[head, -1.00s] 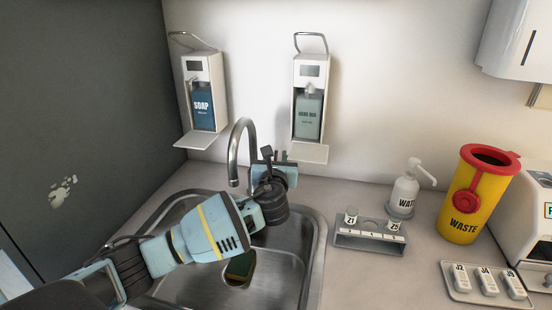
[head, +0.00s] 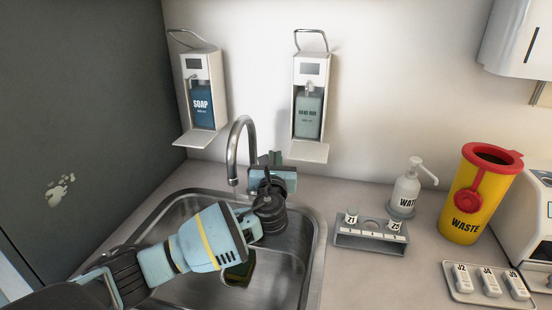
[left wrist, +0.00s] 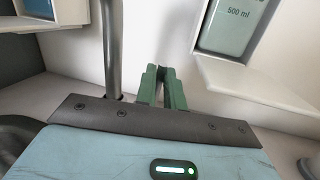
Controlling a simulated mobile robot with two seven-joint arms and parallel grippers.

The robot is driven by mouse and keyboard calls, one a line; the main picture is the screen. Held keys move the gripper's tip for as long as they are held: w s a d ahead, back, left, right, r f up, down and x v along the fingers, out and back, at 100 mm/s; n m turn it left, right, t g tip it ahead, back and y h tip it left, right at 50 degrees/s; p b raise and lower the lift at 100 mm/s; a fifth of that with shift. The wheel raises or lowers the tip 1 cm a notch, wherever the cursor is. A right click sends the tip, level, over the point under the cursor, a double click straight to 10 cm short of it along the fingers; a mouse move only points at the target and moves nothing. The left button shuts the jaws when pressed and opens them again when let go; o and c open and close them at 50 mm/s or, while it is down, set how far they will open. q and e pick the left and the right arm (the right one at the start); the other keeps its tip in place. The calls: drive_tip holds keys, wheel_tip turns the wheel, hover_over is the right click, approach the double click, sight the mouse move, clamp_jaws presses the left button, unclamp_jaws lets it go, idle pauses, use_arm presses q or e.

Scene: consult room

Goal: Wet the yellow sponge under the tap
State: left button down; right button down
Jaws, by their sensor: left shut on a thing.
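The sponge (head: 240,273), dark with a yellowish edge, lies in the sink basin (head: 292,262), partly hidden by my left arm. The curved metal tap (head: 233,150) rises at the back of the sink; its pipe also shows in the left wrist view (left wrist: 110,50). My left gripper (head: 277,158) is right beside the tap, above the back rim. Its green fingers (left wrist: 162,82) are nearly together, shut on a small part, apparently the tap's handle, which they mostly hide. My right gripper is out of view.
A soap dispenser (head: 203,100) and a hand-rub dispenser (head: 309,105) hang on the wall above the sink.

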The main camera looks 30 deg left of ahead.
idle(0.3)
use_arm(q)
drive_tip(key=c, duration=1.5)
unclamp_jaws()
drive_tip(key=shift+s, duration=0.1)
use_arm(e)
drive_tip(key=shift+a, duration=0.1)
